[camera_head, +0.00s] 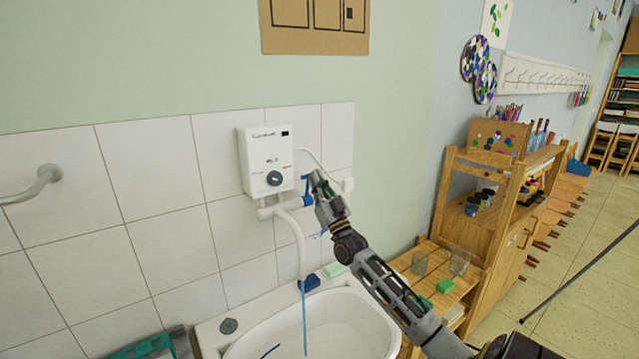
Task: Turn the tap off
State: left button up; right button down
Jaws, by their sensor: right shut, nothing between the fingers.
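The tap is a white wall-mounted water heater unit (265,158) with a dark round knob (274,178). A blue lever (306,191) sits at its lower right, and a white curved spout (300,245) hangs below. A thin blue stream of water (304,318) runs from the spout down into the white sink (345,325). My right gripper (316,176) is shut and empty, with its fingertips just right of the blue lever. I cannot tell whether they touch it. The gripper partly covers the pipe area behind it. My left gripper is not in view.
A blue item (309,283) and a pale green sponge (335,270) lie on the sink's back rim. A low wooden shelf (462,292) with glasses and a wooden cabinet (490,225) stand to the right. A towel rail (40,182) is on the left wall. Tiles surround the tap.

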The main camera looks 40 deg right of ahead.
jog(key=shift+w+d+r+g+p, duration=0.1)
jog(key=shift+w+r+g+p, duration=0.05)
jog(key=shift+w+p, duration=0.2)
jog(key=shift+w+r+g+p, duration=0.1)
jog(key=shift+w+g+p, duration=0.1)
jog(key=shift+w, duration=0.25)
jog(key=shift+s, duration=0.1)
